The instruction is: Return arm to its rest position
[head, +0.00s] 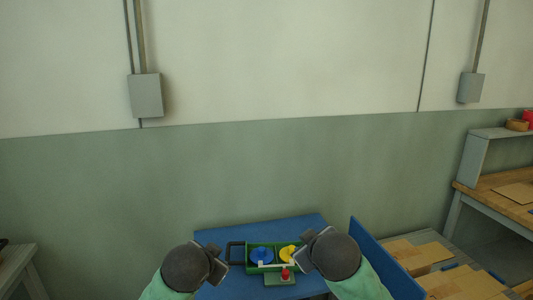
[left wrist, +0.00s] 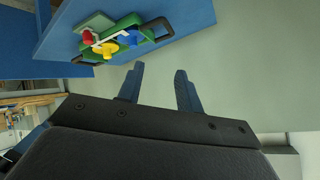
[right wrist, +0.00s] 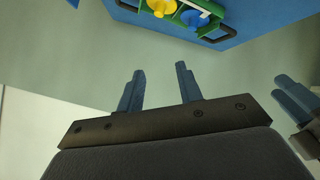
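My left gripper (head: 220,262) is left of the green tray (head: 249,251) in the head view. In the left wrist view its two fingers (left wrist: 160,88) stand apart with nothing between them. My right gripper (head: 303,240) is at the tray's right side in the head view. In the right wrist view its fingers (right wrist: 160,88) are also apart and empty. The tray, with a blue piece (head: 262,254) and a yellow piece (head: 287,253), is on the blue table (head: 225,236). It lies beyond the fingers in both wrist views.
A red button (head: 285,273) on a green box stands in front of the tray. A black handle (head: 235,252) sticks out at the tray's left. A blue panel (head: 380,258) stands at the right, with cardboard boxes (head: 418,255) beyond it. A wooden workbench (head: 500,190) is farther right.

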